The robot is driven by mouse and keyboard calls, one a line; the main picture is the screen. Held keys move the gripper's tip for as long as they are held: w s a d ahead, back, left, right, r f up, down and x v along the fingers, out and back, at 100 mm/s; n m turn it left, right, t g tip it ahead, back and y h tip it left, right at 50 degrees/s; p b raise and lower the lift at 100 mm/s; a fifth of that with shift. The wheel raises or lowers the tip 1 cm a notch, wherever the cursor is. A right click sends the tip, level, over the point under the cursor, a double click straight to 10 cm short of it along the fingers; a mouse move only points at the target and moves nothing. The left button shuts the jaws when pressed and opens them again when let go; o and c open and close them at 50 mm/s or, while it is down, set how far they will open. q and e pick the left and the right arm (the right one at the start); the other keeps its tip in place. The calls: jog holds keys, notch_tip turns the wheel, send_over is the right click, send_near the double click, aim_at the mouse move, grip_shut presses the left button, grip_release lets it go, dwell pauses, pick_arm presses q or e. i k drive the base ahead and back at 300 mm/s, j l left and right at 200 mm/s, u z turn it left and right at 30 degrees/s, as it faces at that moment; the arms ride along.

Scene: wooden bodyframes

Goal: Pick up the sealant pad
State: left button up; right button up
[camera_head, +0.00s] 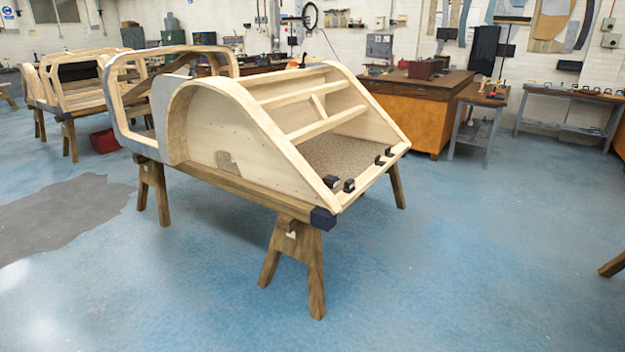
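I cannot make out a thing that is clearly the sealant pad. Several small black pieces sit on the front edge of the near wooden bodyframe (205,128), two by its near corner, including one black piece (349,185), and others farther along, including another black piece (380,161). I cannot tell what they are. A dark block (322,218) covers the near corner of the support beam. The bodyframe rests on wooden trestles (312,272). Neither of my grippers is in view.
Blue floor (460,270) is clear in front and to the right. A dark grey patch (60,218) lies on the floor at left. Behind stand another bodyframe (75,85), a red bin (104,140), a wooden cabinet (405,105) and a grey workbench (570,109). A wooden leg (613,265) juts in at right.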

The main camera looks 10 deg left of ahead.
aim_at(350, 186)
jog(key=i+l+u, duration=0.2)
jog(key=i, duration=0.4)
jog(key=i+l+u, duration=0.15)
jog(key=i, duration=0.45)
jog(key=i+l, duration=0.15)
jog(key=i, duration=0.35)
jog(key=i+l, duration=0.15)
jog(key=i, duration=0.3)
jog(key=i+l, duration=0.1)
jog(key=i, duration=0.4)
jog(key=i+l+u, duration=0.1)
jog(key=i, duration=0.4)
